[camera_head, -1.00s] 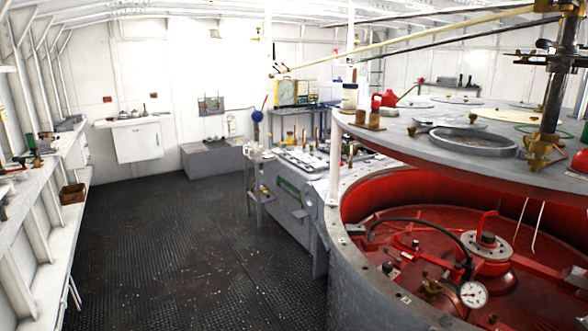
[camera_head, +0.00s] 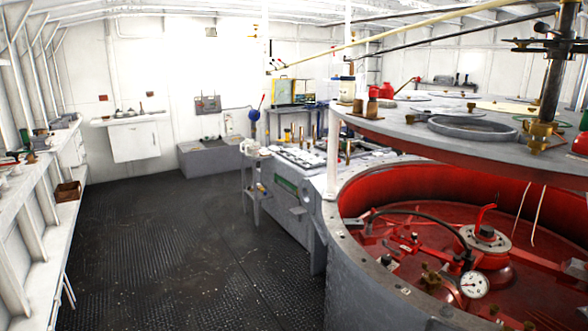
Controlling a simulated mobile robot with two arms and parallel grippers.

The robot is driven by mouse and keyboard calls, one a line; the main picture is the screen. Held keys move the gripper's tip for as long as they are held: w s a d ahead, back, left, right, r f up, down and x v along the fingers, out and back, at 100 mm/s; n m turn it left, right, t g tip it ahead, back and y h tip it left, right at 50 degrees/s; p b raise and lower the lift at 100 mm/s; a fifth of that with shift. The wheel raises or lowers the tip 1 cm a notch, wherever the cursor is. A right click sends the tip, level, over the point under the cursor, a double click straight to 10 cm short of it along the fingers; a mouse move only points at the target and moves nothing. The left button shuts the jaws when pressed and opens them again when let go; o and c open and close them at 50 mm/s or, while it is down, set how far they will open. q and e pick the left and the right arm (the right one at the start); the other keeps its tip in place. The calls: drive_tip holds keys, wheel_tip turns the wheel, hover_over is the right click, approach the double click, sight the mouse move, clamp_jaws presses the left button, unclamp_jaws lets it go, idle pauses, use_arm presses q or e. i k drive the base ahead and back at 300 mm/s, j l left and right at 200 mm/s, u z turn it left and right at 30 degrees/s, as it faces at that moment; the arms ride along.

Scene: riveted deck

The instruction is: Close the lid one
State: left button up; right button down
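Neither of my grippers is in view. No part is clearly marked as the lid, and I cannot tell which one the task means. On the right stands a big grey drum (camera_head: 350,270) with a red interior, its top open. A wide grey round plate (camera_head: 400,130) is held level above the drum, with a gap between them. A grey round ring-shaped piece (camera_head: 473,128) lies on this plate. A yellow-framed box (camera_head: 285,92) stands on the far bench, its details too small to judge.
The dark deck (camera_head: 170,240) is clear from the left shelf (camera_head: 25,215) to the drum. A grey workbench (camera_head: 290,185) with tools stands left of the drum. A white cabinet (camera_head: 134,142) hangs on the back wall, beside a low grey chest (camera_head: 210,157).

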sight(458, 111)
drive_tip(key=i+j+z, duration=0.2)
drive_tip(key=z, duration=0.3)
drive_tip(key=i+j+z, duration=0.2)
drive_tip(key=z, duration=0.25)
